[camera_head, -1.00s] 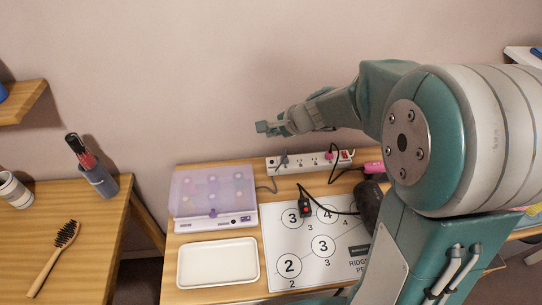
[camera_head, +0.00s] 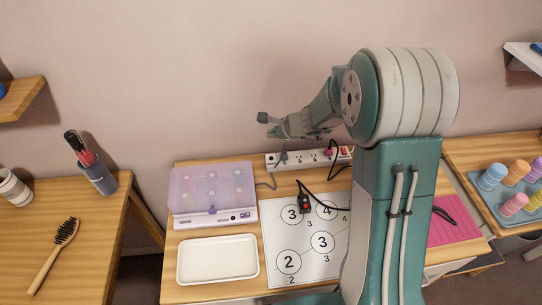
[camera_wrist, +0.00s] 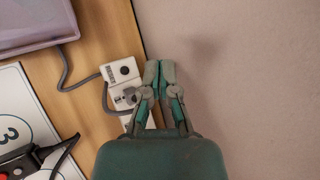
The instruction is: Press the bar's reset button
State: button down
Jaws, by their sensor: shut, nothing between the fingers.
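The white power bar (camera_head: 308,159) lies along the back edge of the desk by the wall. It has several sockets, plugs and a red switch (camera_head: 345,151) at its right end. In the wrist view the near-wall end of the bar (camera_wrist: 113,74) shows a round dark button (camera_wrist: 125,70), likely the reset button, beside small print. My gripper (camera_head: 264,118) is shut and empty, raised above the bar's left end. In the wrist view its closed fingertips (camera_wrist: 160,66) appear just to the right of the button, apart from it. The gripper hides part of the bar there.
A lilac-lidded box (camera_head: 211,191), a white tray (camera_head: 218,261) and a numbered sheet (camera_head: 300,262) cover the desk. The wall stands close behind.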

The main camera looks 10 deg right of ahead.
aim_at(273, 158)
jog(key=shift+f, duration=3.85)
jog(key=shift+f, duration=0.1)
jog(key=shift+s+f, duration=0.1)
jog(key=shift+f, duration=0.25)
jog(key=shift+f, duration=0.35)
jog(key=shift+r, duration=0.75)
jog(key=shift+r, duration=2.55)
